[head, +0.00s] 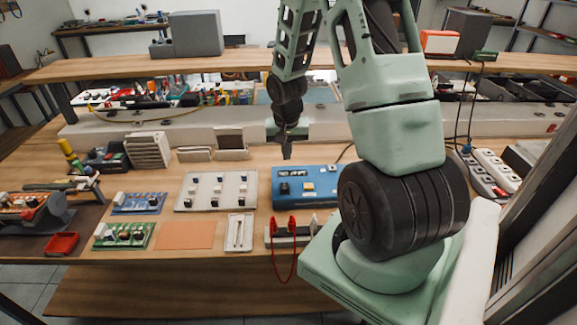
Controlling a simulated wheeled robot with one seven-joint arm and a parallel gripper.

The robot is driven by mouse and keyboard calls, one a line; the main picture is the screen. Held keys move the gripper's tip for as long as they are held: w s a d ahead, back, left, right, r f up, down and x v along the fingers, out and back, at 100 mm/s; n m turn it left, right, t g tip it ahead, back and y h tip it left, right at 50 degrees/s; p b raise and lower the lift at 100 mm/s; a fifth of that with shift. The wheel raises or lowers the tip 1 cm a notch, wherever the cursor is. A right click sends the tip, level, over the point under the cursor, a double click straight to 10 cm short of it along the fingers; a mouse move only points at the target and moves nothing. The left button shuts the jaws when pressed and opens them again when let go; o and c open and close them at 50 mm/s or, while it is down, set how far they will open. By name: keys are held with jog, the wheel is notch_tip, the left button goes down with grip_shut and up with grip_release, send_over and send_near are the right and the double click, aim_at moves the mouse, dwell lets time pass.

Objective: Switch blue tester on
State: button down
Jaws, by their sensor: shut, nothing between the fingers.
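The blue tester (306,186) is a flat blue box on the workbench, just right of the picture's middle. It has a dark display at its upper left, a dark switch or knob below that, a yellow button in the middle and another dark part at its right. My arm hides part of the view close to its right edge. My gripper (287,150) points down above and behind the tester's left end, apart from it. Its dark fingers look closed together and hold nothing. Whether the switch is on cannot be told at this size.
A pale panel with several knobs (216,190) lies left of the tester. A white tray (239,232) and red test leads (291,228) lie in front. Blue (139,203) and green (123,236) circuit boards lie further left. Power strips (490,172) lie right. A shelf (240,64) spans the back.

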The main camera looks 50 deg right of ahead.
jog(key=shift+w+d+r, duration=0.15)
jog(key=shift+d+r, duration=0.05)
jog(key=shift+r, duration=1.1)
jog(key=shift+w+d+r, duration=0.1)
jog(key=shift+d+r, duration=0.05)
jog(key=shift+r, duration=1.15)
